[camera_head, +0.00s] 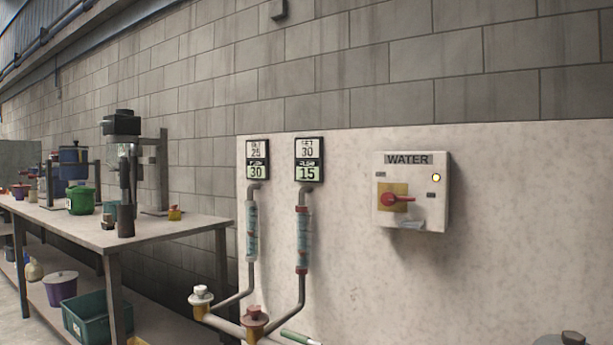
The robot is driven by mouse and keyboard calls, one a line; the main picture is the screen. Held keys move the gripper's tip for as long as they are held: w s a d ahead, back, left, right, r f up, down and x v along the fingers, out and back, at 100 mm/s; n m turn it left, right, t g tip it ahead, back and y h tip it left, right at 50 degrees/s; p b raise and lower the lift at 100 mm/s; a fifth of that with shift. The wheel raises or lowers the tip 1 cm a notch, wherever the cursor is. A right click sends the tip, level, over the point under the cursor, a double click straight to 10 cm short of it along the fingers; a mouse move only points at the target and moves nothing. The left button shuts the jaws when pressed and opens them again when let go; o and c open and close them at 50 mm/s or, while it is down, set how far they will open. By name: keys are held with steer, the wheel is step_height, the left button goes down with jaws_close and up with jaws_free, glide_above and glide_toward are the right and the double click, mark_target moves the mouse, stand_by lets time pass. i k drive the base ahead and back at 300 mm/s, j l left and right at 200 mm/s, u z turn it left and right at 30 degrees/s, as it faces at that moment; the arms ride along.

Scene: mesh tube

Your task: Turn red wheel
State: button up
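A red-brown valve wheel (255,317) sits low at the bottom centre-left, on a yellow valve body at the foot of the right pipe. A white valve wheel (201,295) sits to its left on a similar body. Above the red-brown wheel, the right clear tube (303,240) rises to a right display (309,159) reading 30 over 15. The left clear tube (252,232) leads to a left display (257,159) reading 25 over 30. My gripper is not in view.
A white WATER box (410,192) with a red rotary handle (397,199) and a lit yellow lamp is on the pale panel (510,240). A workbench (170,226) stands left, holding a green pot (80,200). A green-white rod (300,338) shows beside the red-brown wheel.

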mark_target(254, 318)
steer(key=i+j, duration=0.1)
steer(key=j, duration=0.7)
steer(key=i+j, duration=0.15)
steer(key=j, duration=0.25)
steer(key=u, duration=0.05)
